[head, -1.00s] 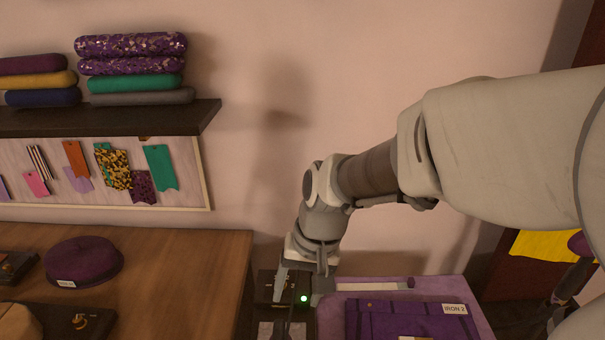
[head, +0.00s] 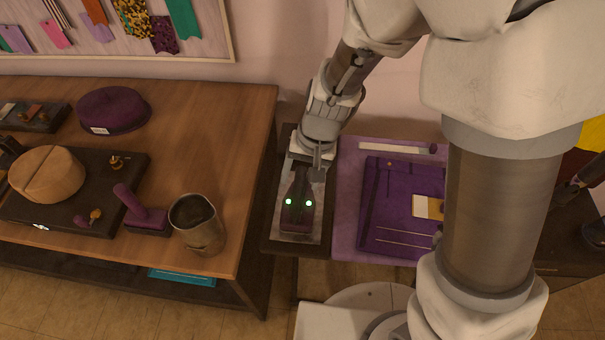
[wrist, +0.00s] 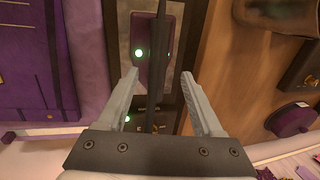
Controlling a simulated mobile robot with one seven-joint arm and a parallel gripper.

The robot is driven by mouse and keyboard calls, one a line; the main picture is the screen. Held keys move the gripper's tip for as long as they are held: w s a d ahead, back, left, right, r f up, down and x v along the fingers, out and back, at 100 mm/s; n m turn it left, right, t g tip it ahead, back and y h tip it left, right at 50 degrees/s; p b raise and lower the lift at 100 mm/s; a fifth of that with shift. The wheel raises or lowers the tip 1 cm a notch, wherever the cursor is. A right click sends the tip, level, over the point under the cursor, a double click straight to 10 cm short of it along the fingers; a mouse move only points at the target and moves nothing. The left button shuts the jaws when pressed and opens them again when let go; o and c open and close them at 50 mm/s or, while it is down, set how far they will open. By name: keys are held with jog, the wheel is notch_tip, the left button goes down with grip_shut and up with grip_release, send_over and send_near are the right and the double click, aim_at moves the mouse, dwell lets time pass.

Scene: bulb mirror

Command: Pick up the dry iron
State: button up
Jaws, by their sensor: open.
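The dry iron (head: 298,212) is a narrow purple body with a dark upper part. It rests on a pale metal plate on a dark stand, with green lights showing there. In the wrist view its purple body (wrist: 148,25) lies beyond my fingers, and a dark upright bar, seemingly its handle, runs between them. My gripper (wrist: 159,76) is open, with one finger on each side of that bar and no clear contact. In the head view my gripper (head: 305,172) hangs over the iron's far end and partly hides it.
A purple pressing mat (head: 345,220) with folded purple cloth lies right of the stand. My own arm covers the right side.

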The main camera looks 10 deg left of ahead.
aim_at(300, 186)
jog(key=f, duration=0.5)
jog(key=shift+a+b, duration=0.3)
jog(key=shift+b, duration=0.1)
jog(key=shift+c, duration=0.3)
grip_shut()
dwell(0.6)
